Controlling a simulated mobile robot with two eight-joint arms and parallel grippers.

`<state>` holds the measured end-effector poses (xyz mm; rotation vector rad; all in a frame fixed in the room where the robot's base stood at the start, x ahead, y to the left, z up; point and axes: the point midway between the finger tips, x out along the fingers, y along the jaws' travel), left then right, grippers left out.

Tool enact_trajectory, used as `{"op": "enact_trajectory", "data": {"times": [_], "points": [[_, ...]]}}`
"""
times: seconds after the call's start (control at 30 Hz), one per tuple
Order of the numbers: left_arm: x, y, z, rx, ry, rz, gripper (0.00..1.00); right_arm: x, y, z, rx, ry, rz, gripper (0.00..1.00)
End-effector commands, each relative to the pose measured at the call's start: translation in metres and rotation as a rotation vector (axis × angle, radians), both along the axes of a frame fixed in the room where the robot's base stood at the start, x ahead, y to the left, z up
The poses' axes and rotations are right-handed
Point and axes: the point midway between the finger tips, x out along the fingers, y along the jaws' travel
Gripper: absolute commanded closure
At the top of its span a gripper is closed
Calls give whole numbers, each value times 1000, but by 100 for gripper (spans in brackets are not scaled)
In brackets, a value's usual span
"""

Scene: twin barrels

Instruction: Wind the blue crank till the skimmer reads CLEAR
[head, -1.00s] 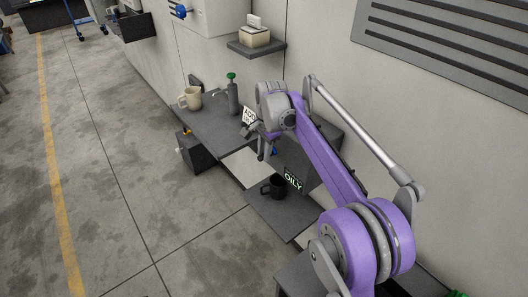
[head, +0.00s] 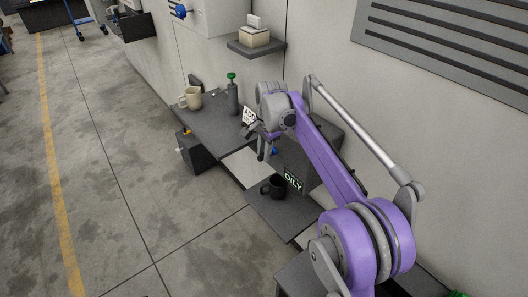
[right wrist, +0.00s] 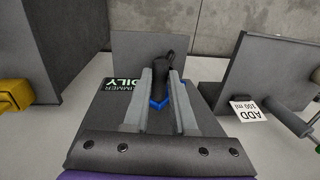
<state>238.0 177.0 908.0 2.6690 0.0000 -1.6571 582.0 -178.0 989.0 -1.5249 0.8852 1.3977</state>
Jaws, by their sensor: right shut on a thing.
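The blue crank (head: 274,151) shows as a small blue patch beside my right gripper (head: 262,150) in the head view. In the right wrist view, the blue crank (right wrist: 158,105) lies between the two fingers of my right gripper (right wrist: 164,98), which is shut on it. Most of the crank is hidden by the fingers. My left gripper is not in view.
A black mug (head: 275,187) stands on the low shelf (head: 273,212) by the sign. A wall shelf (head: 256,47) holds a cream box.

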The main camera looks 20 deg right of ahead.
Motion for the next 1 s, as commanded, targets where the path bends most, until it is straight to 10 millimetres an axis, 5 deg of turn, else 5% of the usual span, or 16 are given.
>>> {"op": "enact_trajectory", "data": {"times": [1.0], "points": [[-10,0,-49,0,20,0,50,-28,-12,-34,203,-497,-2,100]]}}
